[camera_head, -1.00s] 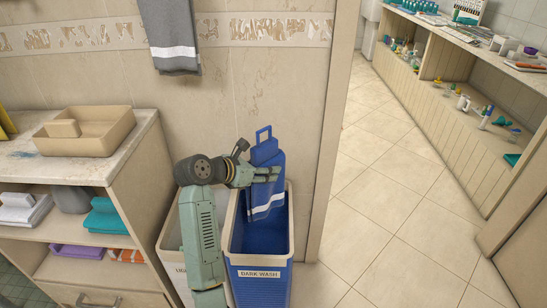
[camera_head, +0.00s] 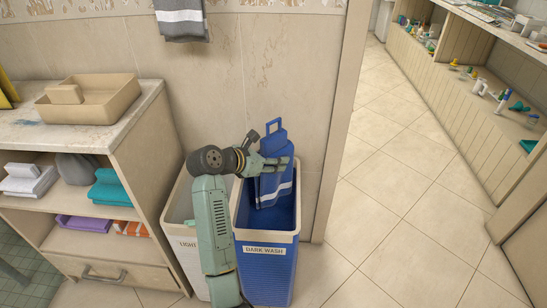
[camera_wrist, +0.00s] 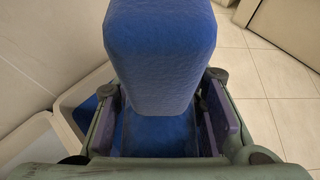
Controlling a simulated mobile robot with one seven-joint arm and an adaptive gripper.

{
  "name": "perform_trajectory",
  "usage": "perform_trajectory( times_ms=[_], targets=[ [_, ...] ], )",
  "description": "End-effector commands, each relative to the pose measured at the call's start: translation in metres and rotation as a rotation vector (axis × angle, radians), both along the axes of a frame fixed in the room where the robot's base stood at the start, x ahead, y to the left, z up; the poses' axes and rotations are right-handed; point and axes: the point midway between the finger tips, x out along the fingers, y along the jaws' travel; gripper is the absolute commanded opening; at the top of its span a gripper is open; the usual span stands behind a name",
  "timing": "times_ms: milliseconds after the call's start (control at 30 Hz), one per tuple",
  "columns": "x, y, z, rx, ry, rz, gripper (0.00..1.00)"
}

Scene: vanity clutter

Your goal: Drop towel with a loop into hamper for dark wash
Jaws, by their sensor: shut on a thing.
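A blue towel (camera_head: 272,188) with a loop at its top and a white stripe near its lower end hangs from my gripper (camera_head: 275,166). My gripper is shut on it. The towel hangs upright over the open top of the blue hamper (camera_head: 266,268) labelled DARK WASH, its lower end inside the opening. In the wrist view the towel (camera_wrist: 160,55) fills the middle between the fingers, and the blue hamper shows below it. Whether the towel touches the hamper walls is hidden.
A second, pale hamper (camera_head: 184,245), its label partly covered by my arm, stands left of the blue one. A shelf unit (camera_head: 145,165) with folded towels is further left. A door frame edge (camera_head: 337,130) rises right behind the hampers. The tiled floor (camera_head: 400,225) at right is clear.

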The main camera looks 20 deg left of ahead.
Motion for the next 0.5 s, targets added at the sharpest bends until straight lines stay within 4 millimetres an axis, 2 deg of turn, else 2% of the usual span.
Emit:
perform_trajectory(
  times_ms=[67, 100, 433, 500],
  targets=[
    [0.0000, 0.0001, 0.0010, 0.001, -0.002, 0.000, 0.00],
    [0.0000, 0.0001, 0.0010, 0.001, -0.002, 0.000, 0.37],
    [0.0000, 0.0000, 0.0010, 0.001, 0.000, 0.000, 0.59],
    [0.0000, 0.0001, 0.0009, 0.001, 0.000, 0.000, 0.60]
  ],
)
